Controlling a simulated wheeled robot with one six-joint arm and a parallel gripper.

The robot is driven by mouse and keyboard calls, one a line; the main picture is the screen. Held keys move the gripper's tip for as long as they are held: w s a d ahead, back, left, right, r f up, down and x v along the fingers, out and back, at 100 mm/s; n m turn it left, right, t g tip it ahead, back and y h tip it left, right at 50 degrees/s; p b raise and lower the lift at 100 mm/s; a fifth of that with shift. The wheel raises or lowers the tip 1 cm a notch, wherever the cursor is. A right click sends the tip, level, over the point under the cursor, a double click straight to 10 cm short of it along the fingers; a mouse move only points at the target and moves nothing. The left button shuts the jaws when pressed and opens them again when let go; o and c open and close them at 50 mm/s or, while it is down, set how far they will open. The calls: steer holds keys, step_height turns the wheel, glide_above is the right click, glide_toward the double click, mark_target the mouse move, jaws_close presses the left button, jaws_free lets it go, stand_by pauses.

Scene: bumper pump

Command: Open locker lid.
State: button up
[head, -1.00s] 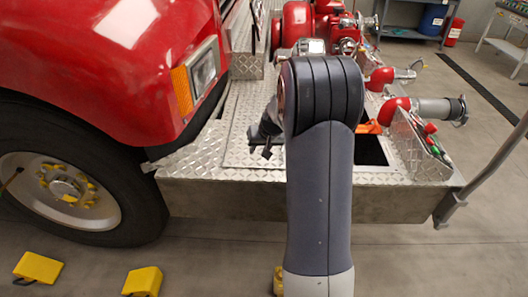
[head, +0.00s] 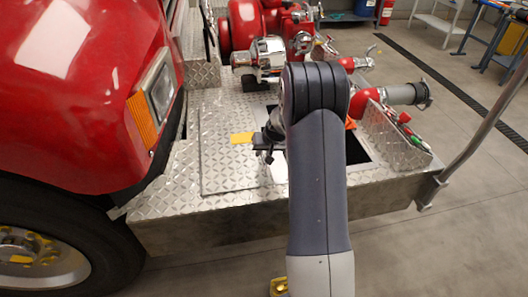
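The locker lid appears to be the flat diamond-plate panel (head: 222,170) on the truck's bumper, left of my arm. It lies flat, and its right part is hidden behind my arm. A yellow patch (head: 241,138) shows on it. My gripper (head: 265,155) is small and dark, just right of the yellow patch and over the panel. My arm hides part of it, and its fingers are too small to tell open from shut. I cannot tell whether it touches the panel.
A dark open compartment (head: 357,152) with something orange (head: 350,124) at its edge lies right of my arm. Red pump parts (head: 250,25) stand behind. A grey-tipped red hose fitting (head: 405,94) juts right. A grey pole (head: 475,140) rises at the bumper's right corner.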

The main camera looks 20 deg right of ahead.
jaws_close()
steer(key=shift+r, duration=0.1)
stand_by(0.3)
